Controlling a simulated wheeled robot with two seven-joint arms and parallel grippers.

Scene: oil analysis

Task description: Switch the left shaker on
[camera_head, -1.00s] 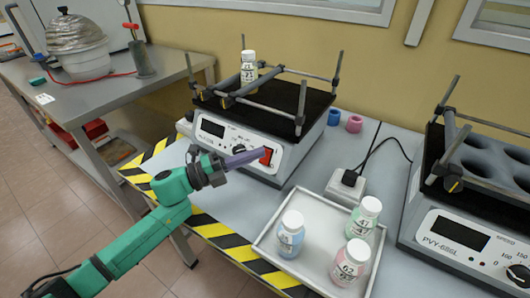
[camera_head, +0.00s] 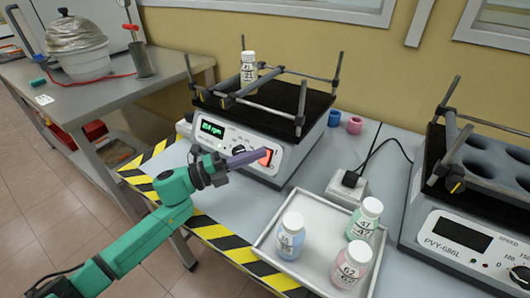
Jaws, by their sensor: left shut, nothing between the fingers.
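The left shaker (camera_head: 285,115) stands on the bench, a white box with a black top and a clamp frame. Its display (camera_head: 212,127) is lit with green characters. Its red power switch (camera_head: 265,157) glows orange-red. My left gripper (camera_head: 250,155) is shut and empty, its purple fingertips at the switch; I cannot tell whether they touch it. A white-capped bottle (camera_head: 248,70) stands upright on the shaker's top, by the frame's left side. My right gripper is not in view.
A white tray (camera_head: 262,246) in front holds three capped bottles: blue, green and pink. A second shaker (camera_head: 446,226) with a dark display stands at the right. A power socket block (camera_head: 345,188) with a black cable lies between the shakers.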

